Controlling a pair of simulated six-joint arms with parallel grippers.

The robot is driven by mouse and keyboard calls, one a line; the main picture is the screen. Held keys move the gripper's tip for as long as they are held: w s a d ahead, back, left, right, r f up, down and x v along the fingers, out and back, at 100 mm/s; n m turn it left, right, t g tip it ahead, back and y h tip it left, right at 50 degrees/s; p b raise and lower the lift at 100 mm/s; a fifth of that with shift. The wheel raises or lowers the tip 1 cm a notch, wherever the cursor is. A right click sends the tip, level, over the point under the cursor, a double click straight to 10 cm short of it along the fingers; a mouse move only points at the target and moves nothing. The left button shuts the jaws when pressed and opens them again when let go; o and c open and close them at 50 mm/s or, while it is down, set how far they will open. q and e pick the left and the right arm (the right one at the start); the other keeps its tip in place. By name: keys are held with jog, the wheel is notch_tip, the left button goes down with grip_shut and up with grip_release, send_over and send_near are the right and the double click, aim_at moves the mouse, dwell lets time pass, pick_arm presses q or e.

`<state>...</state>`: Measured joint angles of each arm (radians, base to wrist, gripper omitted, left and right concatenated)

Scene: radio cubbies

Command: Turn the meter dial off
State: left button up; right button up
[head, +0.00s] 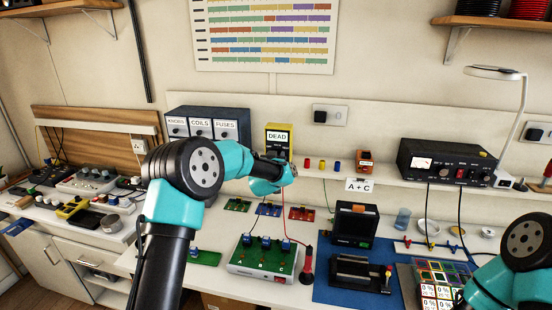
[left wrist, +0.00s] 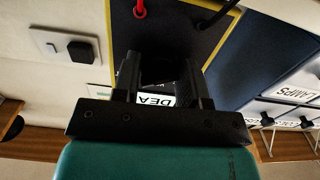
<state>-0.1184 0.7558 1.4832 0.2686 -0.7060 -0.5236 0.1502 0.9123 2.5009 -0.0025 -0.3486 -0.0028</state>
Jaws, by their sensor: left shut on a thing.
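The meter (head: 268,129) is a dark box with a yellow rim and a white DEAD label, upright at the back by the grey drawer cabinet. Its dark face (left wrist: 205,42) fills the upper middle of the left wrist view, with a red and a black lead plugged in. My left gripper (left wrist: 160,66) is up against this face, its two fingers shut on the dial, which is mostly hidden between them. In the head view, my left gripper (head: 281,161) covers the meter's lower part. The dial's pointer setting cannot be read. My right arm shows at lower right, its gripper out of frame.
A green board (head: 262,258), a red probe (head: 307,265) and a black radio-like unit (head: 353,224) are on the bench below. A black power supply (head: 447,162) is on the shelf at right.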

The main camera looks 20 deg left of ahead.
pick_arm(q)
jog(key=n, duration=2.3)
jog(key=shift+r+n, duration=0.1)
jog(key=shift+n, duration=0.2)
dwell(0.4)
jog(key=o, duration=0.9)
jog(key=shift+d, duration=0.1)
